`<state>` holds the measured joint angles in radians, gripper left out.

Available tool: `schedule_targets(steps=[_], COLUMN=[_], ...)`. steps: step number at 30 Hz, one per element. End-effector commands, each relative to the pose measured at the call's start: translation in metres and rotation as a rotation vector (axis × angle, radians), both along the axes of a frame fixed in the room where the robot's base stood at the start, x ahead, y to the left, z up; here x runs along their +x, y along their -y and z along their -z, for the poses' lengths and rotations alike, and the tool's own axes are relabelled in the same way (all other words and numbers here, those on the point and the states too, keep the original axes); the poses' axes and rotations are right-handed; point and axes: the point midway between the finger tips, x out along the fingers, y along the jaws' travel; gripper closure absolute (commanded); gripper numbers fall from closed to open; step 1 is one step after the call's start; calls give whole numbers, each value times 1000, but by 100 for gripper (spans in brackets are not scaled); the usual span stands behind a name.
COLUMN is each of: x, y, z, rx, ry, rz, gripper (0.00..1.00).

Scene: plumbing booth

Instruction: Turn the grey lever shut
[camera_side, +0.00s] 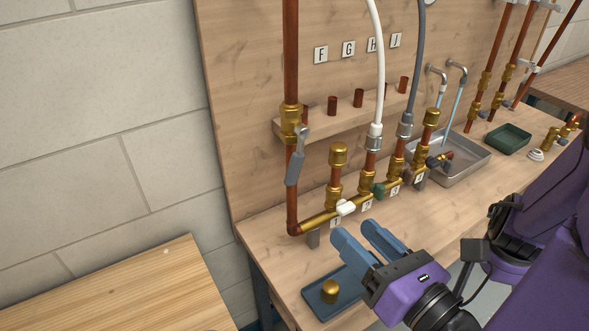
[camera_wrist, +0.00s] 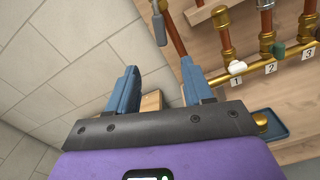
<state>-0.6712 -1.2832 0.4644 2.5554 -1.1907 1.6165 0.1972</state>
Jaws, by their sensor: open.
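The grey lever (camera_side: 296,160) hangs from the brass valve (camera_side: 291,122) on the vertical copper pipe at the left of the board. It points down and slightly left, roughly along the pipe. In the wrist view the lever (camera_wrist: 159,28) shows at the top centre, partly cut off by the frame edge. My gripper (camera_side: 357,232) is open and empty. In the side view it is below and to the right of the lever, in front of the manifold and clear of the lever. In the wrist view its two blue fingers (camera_wrist: 160,80) stand apart, with the lever beyond them.
A brass manifold (camera_side: 322,218) with white, green and dark handles runs behind my gripper. A blue tray (camera_side: 316,291) with a brass cap (camera_side: 330,291) lies below it. White and grey hoses rise from the manifold. A grey sink (camera_side: 468,172) is farther right. Left of the board is open.

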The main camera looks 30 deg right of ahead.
Motion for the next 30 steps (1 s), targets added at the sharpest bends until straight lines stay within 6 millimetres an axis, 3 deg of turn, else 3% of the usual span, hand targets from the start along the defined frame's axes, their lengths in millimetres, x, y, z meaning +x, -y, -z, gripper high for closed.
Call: schedule_targets(steps=[5, 12, 30], x=[17, 60, 147], y=[1, 2, 2], z=[0, 0, 0], rx=[3, 2, 2], ry=[0, -1, -1], rz=[6, 8, 6], gripper=[49, 49, 49])
